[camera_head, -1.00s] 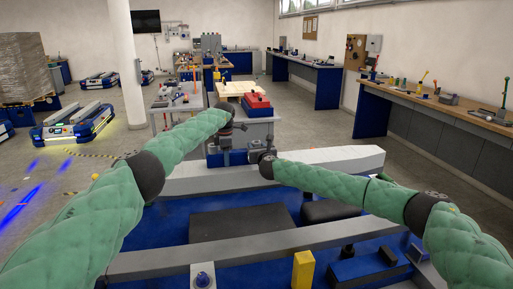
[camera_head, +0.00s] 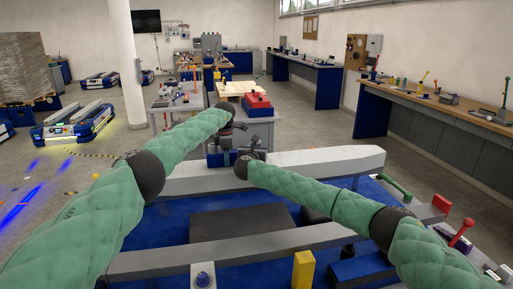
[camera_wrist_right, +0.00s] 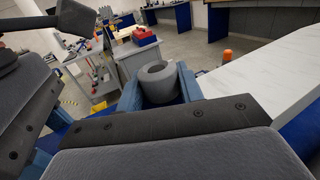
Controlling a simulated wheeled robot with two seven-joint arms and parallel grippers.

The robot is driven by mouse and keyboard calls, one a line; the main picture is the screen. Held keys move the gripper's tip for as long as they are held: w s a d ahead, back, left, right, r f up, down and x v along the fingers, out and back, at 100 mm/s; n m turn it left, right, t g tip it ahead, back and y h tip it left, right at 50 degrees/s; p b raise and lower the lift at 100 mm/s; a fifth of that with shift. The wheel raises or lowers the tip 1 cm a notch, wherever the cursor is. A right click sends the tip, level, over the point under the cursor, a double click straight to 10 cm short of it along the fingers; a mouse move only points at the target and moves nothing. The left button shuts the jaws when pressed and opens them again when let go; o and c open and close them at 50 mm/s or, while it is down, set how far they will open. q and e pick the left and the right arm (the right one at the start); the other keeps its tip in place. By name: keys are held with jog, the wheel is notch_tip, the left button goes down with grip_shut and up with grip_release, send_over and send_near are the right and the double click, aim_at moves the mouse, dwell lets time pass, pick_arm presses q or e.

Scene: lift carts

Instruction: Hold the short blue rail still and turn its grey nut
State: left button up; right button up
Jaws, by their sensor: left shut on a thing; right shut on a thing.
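The dark, padded body at the left of that view seems to be my left gripper.
A pale grey beam (camera_head: 320,161) of the cart lies close to my right gripper. Beyond stands a grey table with a red box (camera_head: 257,103). A yellow block (camera_head: 303,270) stands in front. A long workbench (camera_head: 440,105) runs along the right wall.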

jog(key=shift+m+h, duration=0.4)
jog(key=shift+h, duration=0.2)
jog(key=o, duration=1)
jog(key=v, duration=1.2)
jog(key=shift+r, duration=0.15)
pick_arm(q)
jog(key=o, duration=1.3)
jog(key=shift+c, duration=0.2)
